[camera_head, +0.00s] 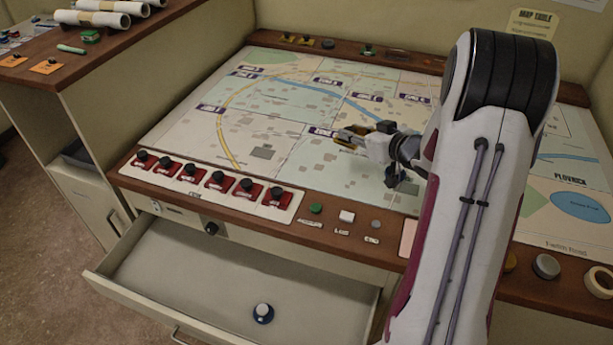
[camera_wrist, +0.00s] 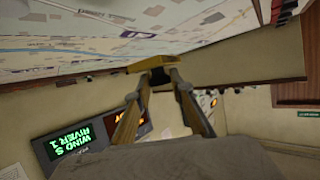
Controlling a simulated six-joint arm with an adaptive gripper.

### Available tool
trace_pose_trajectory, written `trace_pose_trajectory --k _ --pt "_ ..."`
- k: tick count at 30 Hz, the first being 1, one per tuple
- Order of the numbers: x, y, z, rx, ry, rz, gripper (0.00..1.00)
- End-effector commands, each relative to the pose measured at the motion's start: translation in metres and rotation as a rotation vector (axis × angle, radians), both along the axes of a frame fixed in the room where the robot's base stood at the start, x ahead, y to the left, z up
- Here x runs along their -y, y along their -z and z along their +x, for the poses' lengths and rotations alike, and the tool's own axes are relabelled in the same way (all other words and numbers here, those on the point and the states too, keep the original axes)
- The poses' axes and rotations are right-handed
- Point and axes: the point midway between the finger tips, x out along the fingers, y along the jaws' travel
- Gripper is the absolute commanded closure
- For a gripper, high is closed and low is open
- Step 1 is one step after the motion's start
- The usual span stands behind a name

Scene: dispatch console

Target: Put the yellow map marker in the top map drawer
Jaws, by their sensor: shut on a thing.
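My gripper (camera_head: 357,134) is above the map table (camera_head: 285,130), to the right of its middle. It is shut on the yellow map marker, which shows as a yellow bar (camera_wrist: 141,68) across the fingertips in the wrist view. In the head view the marker is small and hard to tell from the fingers. The top map drawer (camera_head: 190,270) is pulled open at the front of the console, below and left of my gripper. A blue-and-white round piece (camera_head: 263,314) is inside the drawer near its front.
A row of red switches (camera_head: 217,178) with black knobs lines the front ledge above the drawer. A green button (camera_head: 315,208) and white button (camera_head: 346,216) are to its right. Paper rolls (camera_head: 95,17) lie on the left cabinet. Most of the drawer floor is bare.

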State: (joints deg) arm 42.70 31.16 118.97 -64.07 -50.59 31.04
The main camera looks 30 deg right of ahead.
Motion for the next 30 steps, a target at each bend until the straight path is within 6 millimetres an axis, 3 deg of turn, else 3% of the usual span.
trace_pose_trajectory --k 8,20,30 --pt "0.0 -0.008 0.0 0.001 -0.001 -0.002 1.0" --pt "0.0 -0.053 0.0 0.003 0.0 -0.004 1.0" --pt "-0.052 -0.051 0.031 0.006 -0.066 -0.006 1.0"
